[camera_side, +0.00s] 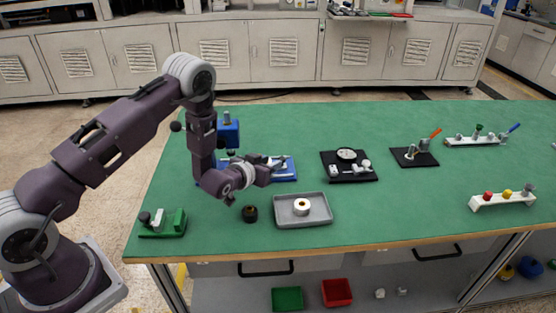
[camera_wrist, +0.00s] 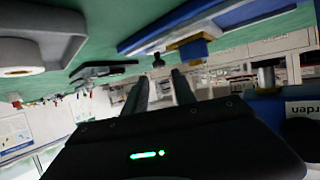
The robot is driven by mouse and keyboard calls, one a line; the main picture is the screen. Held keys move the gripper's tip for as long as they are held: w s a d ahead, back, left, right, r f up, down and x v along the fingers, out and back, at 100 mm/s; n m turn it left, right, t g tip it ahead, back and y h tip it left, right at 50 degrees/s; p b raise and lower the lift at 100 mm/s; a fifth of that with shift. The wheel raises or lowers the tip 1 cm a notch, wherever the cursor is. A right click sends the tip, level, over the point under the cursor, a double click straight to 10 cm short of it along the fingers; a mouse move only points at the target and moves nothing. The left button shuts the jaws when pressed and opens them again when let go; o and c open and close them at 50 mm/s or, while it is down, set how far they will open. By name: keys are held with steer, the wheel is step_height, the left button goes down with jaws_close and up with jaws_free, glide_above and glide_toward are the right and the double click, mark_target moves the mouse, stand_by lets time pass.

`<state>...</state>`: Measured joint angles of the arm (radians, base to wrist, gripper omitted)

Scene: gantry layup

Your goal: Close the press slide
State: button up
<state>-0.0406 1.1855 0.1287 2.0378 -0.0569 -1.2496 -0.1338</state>
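A blue fixture, which looks like the press, has a long flat base (camera_side: 288,172) and a blue block (camera_side: 229,132) with a knob on top. My arm hides part of it. In the wrist view, which is turned over, its blue base (camera_wrist: 225,22) carries a pale rail and a blue and yellow block (camera_wrist: 190,47). A small dark knob (camera_wrist: 158,61) shows close by. I cannot tell how far the slide is out. My gripper (camera_side: 277,160) is over the base, pointing sideways. In the wrist view its two fingers (camera_wrist: 160,82) are apart with nothing between them.
A grey tray (camera_side: 318,217) with a pale ring and a dark round part (camera_side: 250,213) lie in front. A green fixture (camera_side: 163,223) stands at the left. Black plates (camera_side: 349,174) and racks (camera_side: 503,200) stand to the right.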

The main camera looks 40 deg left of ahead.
mark_target(282, 158)
steer(key=x, duration=0.5)
steer(key=shift+w+f, duration=0.15)
steer(key=shift+w, duration=0.2)
jaws_close()
stand_by(1.0)
